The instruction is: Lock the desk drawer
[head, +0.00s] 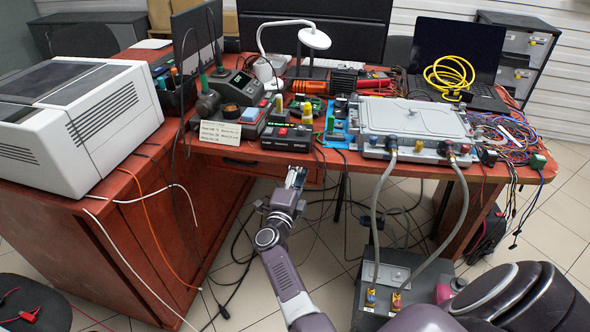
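The red-brown desk (455,196) fills the middle of the head view. Its drawer front (262,168) lies under the front edge, left of centre, with a dark pull on it. The drawer looks pushed in, close to flush. No key or lock can be made out.
A white printer (75,120) stands on the left desk wing. A grey metal plate (415,118) with hoses (379,215) running down to a grey box (395,282) is at right. Loose cables (345,190) hang below the desk near my gripper. A yellow cable coil (449,76) lies on the laptop.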

